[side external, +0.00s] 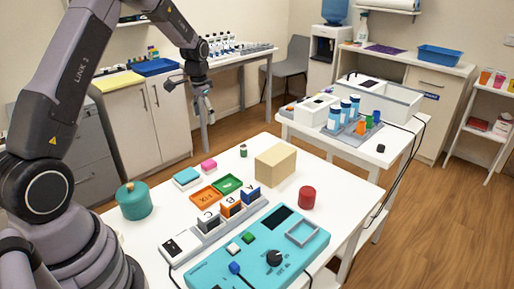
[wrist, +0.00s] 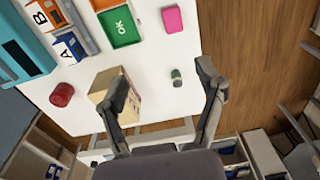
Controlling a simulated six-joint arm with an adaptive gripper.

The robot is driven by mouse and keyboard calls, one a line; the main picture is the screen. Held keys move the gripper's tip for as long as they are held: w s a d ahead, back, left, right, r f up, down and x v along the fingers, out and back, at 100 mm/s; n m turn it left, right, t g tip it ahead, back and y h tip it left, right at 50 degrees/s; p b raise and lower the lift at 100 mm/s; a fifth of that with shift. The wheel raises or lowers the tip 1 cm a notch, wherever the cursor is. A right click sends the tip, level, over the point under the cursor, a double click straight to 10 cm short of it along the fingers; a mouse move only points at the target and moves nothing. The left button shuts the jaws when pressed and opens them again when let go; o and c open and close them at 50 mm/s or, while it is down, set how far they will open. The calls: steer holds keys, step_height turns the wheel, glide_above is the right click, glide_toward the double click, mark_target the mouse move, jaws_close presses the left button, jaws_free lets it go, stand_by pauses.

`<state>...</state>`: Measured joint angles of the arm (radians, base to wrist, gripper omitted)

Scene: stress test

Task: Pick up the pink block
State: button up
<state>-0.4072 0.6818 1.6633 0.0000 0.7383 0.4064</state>
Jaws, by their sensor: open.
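The pink block (side external: 208,164) lies on the white table near its far edge, beside a light blue and white block, in the side external view. In the wrist view the pink block (wrist: 172,19) is at the top, beyond my fingertips and beside the green OK tray. My gripper (wrist: 162,82) is open and empty, with its two fingers spread wide. In the side external view my gripper (side external: 204,104) hangs well above and beyond the table's far edge, apart from the block. Nothing covers the block.
A tan box (side external: 275,165), a small green cylinder (side external: 243,151) and a red cylinder (side external: 307,197) stand on the table. The orange tray (side external: 205,198) and green OK tray (side external: 227,184) lie near the block. A teal pot (side external: 134,201) stands at the left. A teal panel (side external: 262,258) fills the front.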

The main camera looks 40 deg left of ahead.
glide_toward(208, 162)
steer(key=shift+g, duration=0.3)
steer(key=f, duration=0.5)
steer(key=shift+s+f, duration=0.2)
steer(key=shift+s, duration=0.05)
steer(key=f, duration=0.3)
steer(key=w+f, duration=0.1)
steer(key=f, duration=0.1)
steer(key=shift+f, duration=0.3)
steer(key=c, duration=1.1)
steer(key=shift+c, duration=0.2)
steer(key=shift+r, duration=0.15)
